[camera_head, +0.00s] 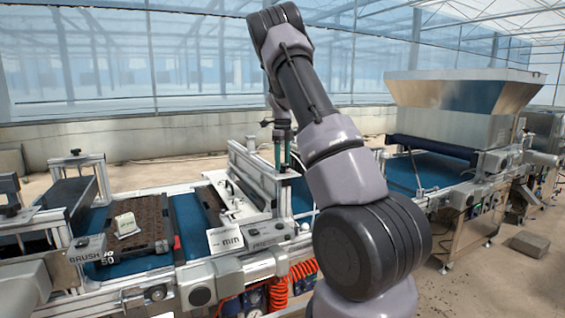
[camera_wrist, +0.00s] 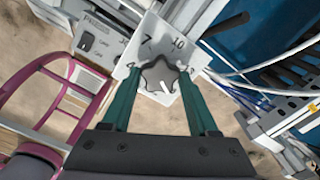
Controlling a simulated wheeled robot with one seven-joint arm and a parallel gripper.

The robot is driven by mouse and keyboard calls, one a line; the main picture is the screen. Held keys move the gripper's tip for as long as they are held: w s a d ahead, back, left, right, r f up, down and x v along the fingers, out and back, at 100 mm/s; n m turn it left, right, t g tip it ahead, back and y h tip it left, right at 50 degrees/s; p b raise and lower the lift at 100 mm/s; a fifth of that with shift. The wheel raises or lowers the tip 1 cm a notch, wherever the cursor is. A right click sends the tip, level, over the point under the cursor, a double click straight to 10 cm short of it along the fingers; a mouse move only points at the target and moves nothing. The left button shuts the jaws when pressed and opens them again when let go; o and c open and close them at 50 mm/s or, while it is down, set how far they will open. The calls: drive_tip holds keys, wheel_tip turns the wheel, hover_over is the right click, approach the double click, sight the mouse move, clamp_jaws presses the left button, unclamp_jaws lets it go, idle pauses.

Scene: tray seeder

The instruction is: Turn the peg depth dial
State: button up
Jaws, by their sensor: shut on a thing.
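The peg depth dial (camera_wrist: 158,75) is a grey star-shaped knob in the middle of the wrist view. It sits on a white plate (camera_wrist: 150,32) printed with 4, 7 and 10. A small white mark shows on the knob's lower right part. My gripper (camera_wrist: 159,72) has its two green fingers on either side of the knob and is shut on it. In the head view my gripper (camera_head: 283,152) points down at the press frame (camera_head: 252,178); the dial cannot be made out there.
A seed tray (camera_head: 137,228) with a pale block on it lies on the blue belt (camera_head: 195,228) at left. A white "mm" sign (camera_head: 226,240) stands near the front edge. A large hopper (camera_head: 460,95) is at right. A magenta frame (camera_wrist: 45,95) shows left in the wrist view.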

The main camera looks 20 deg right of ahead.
sight(282, 164)
drive_tip(key=o, duration=1.4)
wheel_tip(282, 164, up, 11)
drive_tip(key=shift+f, duration=0.1)
drive_tip(key=s+a+r+n+t+y, duration=0.1)
drive_tip(key=s+a+r+n, duration=0.25)
drive_tip(key=s, duration=0.25)
drive_tip(key=s+a+r+n+t+y, duration=0.1)
drive_tip(key=s+a+r+n+t, duration=0.1)
drive_tip(key=s+a+r+n, duration=0.25)
drive_tip(key=s+a+r+n+t, duration=0.1)
drive_tip(key=s+a+r+n, duration=0.15)
drive_tip(key=s+n, duration=0.4)
drive_tip(key=s+a+n+t, duration=0.1)
drive_tip(key=s+a+n, duration=0.1)
drive_tip(key=s, duration=0.4)
drive_tip(key=s+a+f+n+t, duration=0.1)
drive_tip(key=s+a+n, duration=0.2)
drive_tip(key=s+n, duration=0.2)
drive_tip(key=s+a+f+n+t, duration=0.1)
drive_tip(key=s+n, duration=0.3)
drive_tip(key=s, duration=0.4)
drive_tip(key=shift+s+a, duration=0.2)
drive_tip(key=shift+a, duration=0.25)
drive_tip(key=shift+s+a, duration=0.2)
drive_tip(key=shift+a, duration=0.25)
